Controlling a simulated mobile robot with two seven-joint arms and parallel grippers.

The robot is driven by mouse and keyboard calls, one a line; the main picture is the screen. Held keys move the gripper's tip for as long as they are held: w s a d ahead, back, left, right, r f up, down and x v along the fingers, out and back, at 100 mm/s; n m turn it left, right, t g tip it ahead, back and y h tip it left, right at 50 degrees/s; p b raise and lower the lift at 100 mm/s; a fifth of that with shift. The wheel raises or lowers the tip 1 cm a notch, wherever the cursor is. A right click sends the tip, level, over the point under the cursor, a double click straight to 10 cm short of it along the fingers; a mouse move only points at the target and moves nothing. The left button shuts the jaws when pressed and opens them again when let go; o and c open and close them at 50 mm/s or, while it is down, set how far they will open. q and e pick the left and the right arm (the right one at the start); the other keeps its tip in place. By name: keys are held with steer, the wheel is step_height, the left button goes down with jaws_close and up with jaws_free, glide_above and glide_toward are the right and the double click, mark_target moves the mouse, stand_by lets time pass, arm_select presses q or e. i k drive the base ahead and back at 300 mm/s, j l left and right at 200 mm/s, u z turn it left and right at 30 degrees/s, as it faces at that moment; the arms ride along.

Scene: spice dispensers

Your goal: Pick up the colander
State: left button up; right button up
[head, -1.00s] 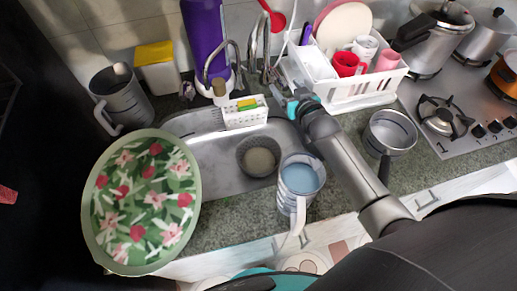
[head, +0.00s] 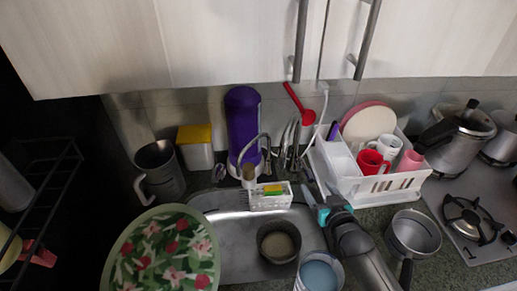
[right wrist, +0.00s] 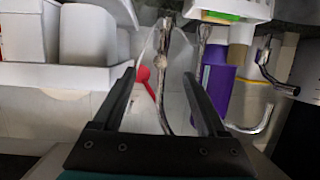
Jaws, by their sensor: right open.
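I cannot surely tell which thing is the colander. A dark round bowl-shaped vessel (head: 279,242) with a pale bottom sits in the sink. Slim metal utensils (head: 290,145) stand upright at the wall behind the sink. My right gripper (head: 309,192) is open behind the sink, beside the dish rack. In the right wrist view, its two dark fingers (right wrist: 160,75) are apart, with a thin metal utensil (right wrist: 161,95), a pale cone-like shape and a red ladle (right wrist: 146,80) seen in the gap. No contact can be made out. My left gripper is not in view.
A white dish rack (head: 345,184) with cups and plates stands right of the gripper. A purple bottle (head: 243,125) and a small white basket (head: 271,202) are left. A flowered green tray (head: 160,250) is front left. Cupboards (head: 190,40) hang above.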

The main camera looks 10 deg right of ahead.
mark_target(279, 241)
steer(key=k+l, duration=0.25)
steer(key=k, duration=0.2)
steer(key=k+l, duration=0.25)
steer(key=k, duration=0.25)
